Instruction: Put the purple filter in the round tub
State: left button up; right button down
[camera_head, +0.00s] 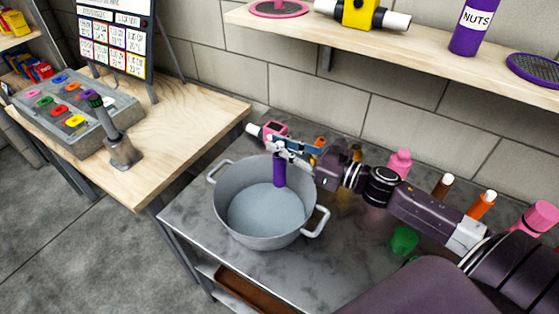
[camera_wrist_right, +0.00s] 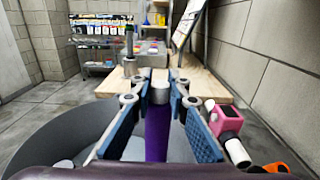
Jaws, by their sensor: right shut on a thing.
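The round tub (camera_head: 232,180) is a grey metal pot with two side handles, standing on the grey marbled table. Its grey wall also shows in the right wrist view (camera_wrist_right: 62,130). My right gripper (camera_head: 281,153) is over the tub, shut on the purple filter (camera_head: 279,172). The filter is a purple cylinder hanging upright below the fingers, over the tub's inside; I cannot tell whether it touches the floor of the tub. In the right wrist view, the filter (camera_wrist_right: 157,132) with its pale top sits between the blue finger pads. My left gripper is not in view.
Pink, orange, brown and green items (camera_head: 404,240) stand around my right arm. A wooden shelf (camera_head: 430,55) above holds a purple NUTS bottle (camera_head: 473,25). A wooden table (camera_head: 185,120) is at left.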

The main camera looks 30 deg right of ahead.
aim_at(285, 164)
notch_tip(285, 164, down, 6)
jog(key=shift+r, duration=0.1)
dwell(0.4)
jog(key=c, duration=1.8)
grip_release()
jog(key=shift+c, duration=0.2)
